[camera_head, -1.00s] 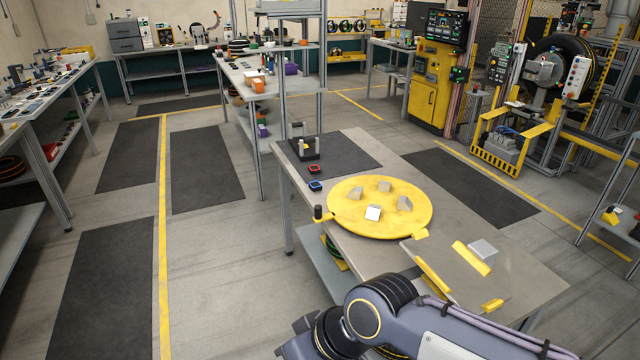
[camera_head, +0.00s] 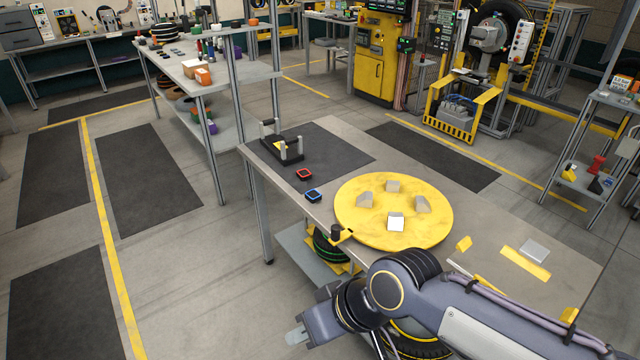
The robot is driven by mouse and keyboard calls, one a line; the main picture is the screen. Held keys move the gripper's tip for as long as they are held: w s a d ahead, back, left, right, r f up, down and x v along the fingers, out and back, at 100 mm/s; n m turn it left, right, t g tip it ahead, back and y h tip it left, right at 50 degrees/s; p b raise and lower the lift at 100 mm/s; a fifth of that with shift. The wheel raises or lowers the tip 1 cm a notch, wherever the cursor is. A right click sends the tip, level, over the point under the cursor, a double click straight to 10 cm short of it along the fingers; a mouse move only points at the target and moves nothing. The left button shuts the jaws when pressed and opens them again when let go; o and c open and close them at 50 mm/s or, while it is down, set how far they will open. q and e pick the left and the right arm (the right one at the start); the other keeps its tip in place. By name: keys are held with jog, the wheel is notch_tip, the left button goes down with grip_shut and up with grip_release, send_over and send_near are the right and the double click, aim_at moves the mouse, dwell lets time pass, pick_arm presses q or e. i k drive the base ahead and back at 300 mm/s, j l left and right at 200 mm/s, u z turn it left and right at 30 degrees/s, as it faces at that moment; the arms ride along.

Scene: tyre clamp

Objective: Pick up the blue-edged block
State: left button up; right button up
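The blue-edged block (camera_head: 313,196) is a small dark block with a blue rim. It lies on the grey table near its left edge, just left of the yellow round plate. A similar red-edged block (camera_head: 304,174) lies a little behind it. My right gripper (camera_head: 296,336) shows low in the picture, left of the table's front part and well below the blue-edged block, apart from it. Its grey fingertips point left, and whether they are open is not clear. My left gripper is not in view.
The yellow round plate (camera_head: 350,212) carries several grey blocks, with a dark-knobbed handle (camera_head: 337,232) at its left. A black clamp-like fixture (camera_head: 283,148) stands on the dark mat (camera_head: 335,150) behind the blocks. Tyres (camera_head: 330,248) lie on the shelf below. Floor left of the table is clear.

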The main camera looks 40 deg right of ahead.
aim_at(313, 196)
jog(key=i+z, duration=0.2)
jog(key=i, duration=0.4)
jog(key=i+j+z, duration=0.2)
jog(key=i, duration=0.45)
jog(key=i+z, duration=0.55)
jog(key=z, duration=0.3)
jog(key=i+j+z, duration=0.25)
jog(key=z, duration=0.15)
jog(key=i+z, duration=0.2)
jog(key=z, duration=0.2)
jog(key=i+j+z, duration=0.15)
jog(key=z, duration=0.25)
jog(key=i+j+z, duration=0.15)
jog(key=z, duration=0.3)
jog(key=i+j+z, duration=0.1)
jog(key=j+z, duration=0.15)
jog(key=z, duration=0.15)
jog(key=i+j+z, duration=0.1)
jog(key=z, duration=0.3)
jog(key=j, duration=0.1)
